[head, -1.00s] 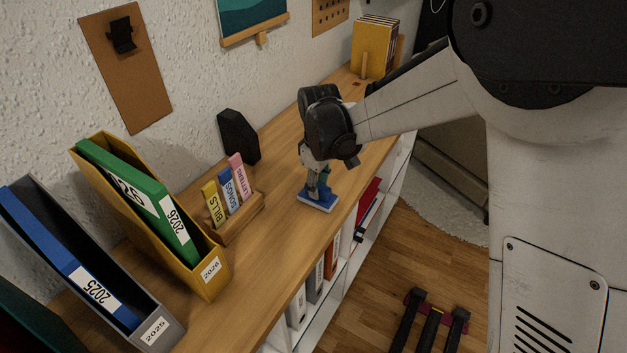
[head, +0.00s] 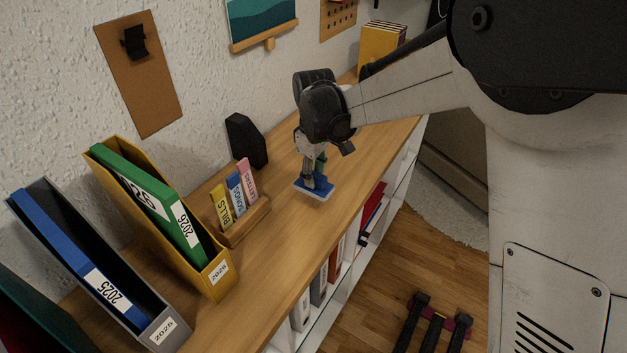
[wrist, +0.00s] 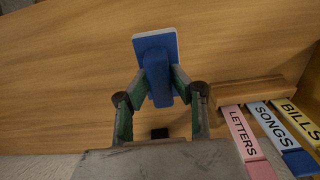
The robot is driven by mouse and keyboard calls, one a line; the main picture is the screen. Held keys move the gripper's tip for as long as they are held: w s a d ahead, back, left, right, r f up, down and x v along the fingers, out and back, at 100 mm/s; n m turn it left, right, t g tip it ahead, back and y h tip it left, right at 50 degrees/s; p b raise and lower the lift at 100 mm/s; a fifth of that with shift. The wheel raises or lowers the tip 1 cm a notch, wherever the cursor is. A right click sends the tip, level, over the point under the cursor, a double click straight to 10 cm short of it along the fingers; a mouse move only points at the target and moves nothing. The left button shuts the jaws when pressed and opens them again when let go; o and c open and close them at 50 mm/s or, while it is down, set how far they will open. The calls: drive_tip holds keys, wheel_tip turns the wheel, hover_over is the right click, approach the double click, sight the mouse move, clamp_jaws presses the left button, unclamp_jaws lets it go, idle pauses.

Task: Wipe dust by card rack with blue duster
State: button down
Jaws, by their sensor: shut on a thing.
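My gripper (head: 316,170) is shut on the blue duster (head: 314,188), a small blue block with a pale pad underneath. The duster also shows between the fingers in the wrist view (wrist: 155,62). It is on or just above the wooden top, right of the card rack; I cannot tell whether it touches. The card rack (head: 246,222) is a wooden holder with yellow BILLS, blue SONGS and pink LETTERS cards. In the wrist view the cards (wrist: 268,122) stand at the lower right, beside my gripper. I cannot make out any dust on the wood.
A yellow file holder (head: 215,285) with a green binder and a grey holder (head: 165,335) with a blue binder stand left of the rack. A black speaker-like block (head: 246,142) stands behind by the wall. Yellow books (head: 380,46) stand at the far end.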

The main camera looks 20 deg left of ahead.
drive_tip(key=shift+r+p, duration=0.75)
drive_tip(key=shift+r, duration=1.2)
